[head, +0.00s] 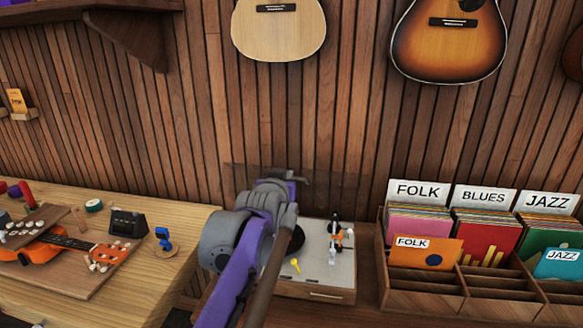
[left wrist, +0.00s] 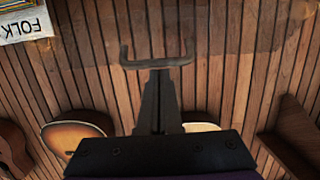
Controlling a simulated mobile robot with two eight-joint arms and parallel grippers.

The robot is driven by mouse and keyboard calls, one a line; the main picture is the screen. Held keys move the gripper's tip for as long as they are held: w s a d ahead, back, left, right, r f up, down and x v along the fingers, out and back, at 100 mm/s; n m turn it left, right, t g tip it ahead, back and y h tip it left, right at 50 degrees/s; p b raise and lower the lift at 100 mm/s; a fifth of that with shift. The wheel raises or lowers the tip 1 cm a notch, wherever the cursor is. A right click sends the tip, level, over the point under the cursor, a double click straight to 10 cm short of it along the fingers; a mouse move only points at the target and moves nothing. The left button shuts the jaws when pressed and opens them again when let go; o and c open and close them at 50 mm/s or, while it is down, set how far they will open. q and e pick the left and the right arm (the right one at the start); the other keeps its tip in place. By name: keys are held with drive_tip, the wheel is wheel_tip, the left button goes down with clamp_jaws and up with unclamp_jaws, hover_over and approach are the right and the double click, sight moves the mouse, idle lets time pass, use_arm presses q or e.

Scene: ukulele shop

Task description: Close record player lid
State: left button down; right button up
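The record player (head: 315,292) stands on a wooden surface in the middle of the head view, with a light top and a wooden front. Its clear, smoky lid (head: 340,188) is raised behind it against the slatted wall. The lid also shows as a faint darker band in the left wrist view (left wrist: 235,32). My left gripper (head: 301,178) is in front of the raised lid, near its upper part. Contact with the lid cannot be told. My left arm hides the player's left part. My right gripper is out of view.
A wooden record rack (head: 418,302) with Folk, Blues and Jazz dividers stands close on the right. A workbench (head: 186,232) with an orange ukulele (head: 48,246) and small tools is on the left. Guitars (head: 449,40) hang on the wall above.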

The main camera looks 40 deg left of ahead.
use_arm(q)
drive_tip(key=s+d+f+t+y+b, duration=0.1)
drive_tip(key=s+d+f+b, duration=0.1)
drive_tip(key=f, duration=0.6)
drive_tip(key=s+d+f+t+y+b, duration=0.1)
drive_tip(key=s+d+f+t+b, duration=0.1)
drive_tip(key=s+f+b, duration=0.3)
drive_tip(key=s+d+f+t+b, duration=0.2)
drive_tip(key=s+f+b, duration=0.2)
drive_tip(key=f, duration=0.7)
drive_tip(key=shift+s+d+f+y+b, duration=0.3)
drive_tip(key=shift+y+b, duration=0.1)
drive_tip(key=shift+b, duration=0.85)
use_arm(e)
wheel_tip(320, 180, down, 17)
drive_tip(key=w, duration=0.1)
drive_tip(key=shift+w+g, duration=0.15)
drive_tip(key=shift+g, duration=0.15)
use_arm(q)
wheel_tip(320, 180, up, 5)
drive_tip(key=p, duration=0.4)
drive_tip(key=s+d+f, duration=0.4)
drive_tip(key=s+f, duration=0.1)
drive_tip(key=s, duration=0.3)
drive_tip(key=shift+d, duration=0.2)
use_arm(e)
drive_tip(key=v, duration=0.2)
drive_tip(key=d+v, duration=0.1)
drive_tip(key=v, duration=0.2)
